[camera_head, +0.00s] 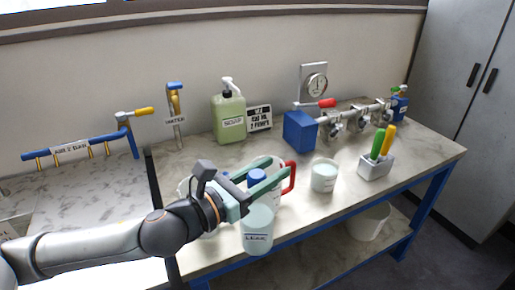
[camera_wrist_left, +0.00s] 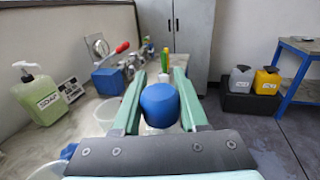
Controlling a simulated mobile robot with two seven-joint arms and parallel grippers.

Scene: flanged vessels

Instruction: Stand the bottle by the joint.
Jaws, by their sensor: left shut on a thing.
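My left gripper (camera_head: 268,186) is shut on a pale bottle (camera_head: 257,228) with a blue cap and a label that seems to read "LEAK". The bottle hangs roughly upright below the fingers, in front of the bench's front edge in the head view. In the left wrist view the blue cap (camera_wrist_left: 160,104) sits between the two green fingers (camera_wrist_left: 158,100). The pipe with its flanged joint (camera_head: 350,117) runs at the back right of the bench, between a blue block (camera_head: 300,132) and the far end. My right gripper is not in view.
A jug with a red handle (camera_head: 290,177) stands behind the gripper. A white cup (camera_head: 324,175) and a holder (camera_head: 376,166) with green and yellow handles stand to the right. A soap bottle (camera_head: 229,117) is at the back. Bare bench top shows between cup and pipe.

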